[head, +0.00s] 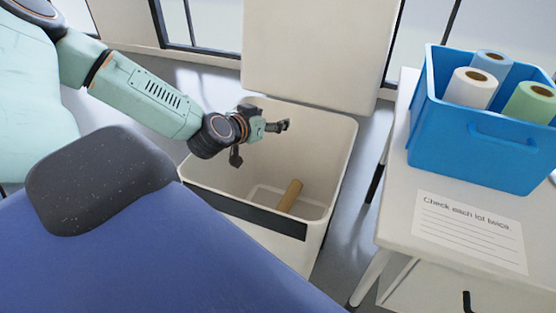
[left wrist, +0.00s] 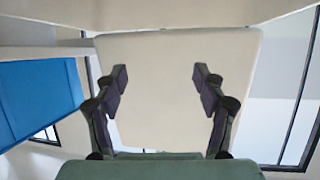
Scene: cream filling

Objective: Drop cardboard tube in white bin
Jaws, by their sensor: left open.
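A brown cardboard tube (head: 290,196) lies inside the white bin (head: 341,150), tilted, toward the front of its floor. The bin's lid (head: 318,45) stands upright at the back and also shows in the left wrist view (left wrist: 165,85). My left gripper (head: 284,126) is over the bin's opening, above and apart from the tube. Its two fingers (left wrist: 160,85) are spread with nothing between them in the left wrist view. My right gripper is in neither view.
A white table (head: 395,215) stands right of the bin. It bears a blue crate (head: 465,150) holding white, blue and green rolls, and a paper reading "Check each lot twice" (head: 468,230). The blue crate also shows at the left wrist view's left edge (left wrist: 40,100).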

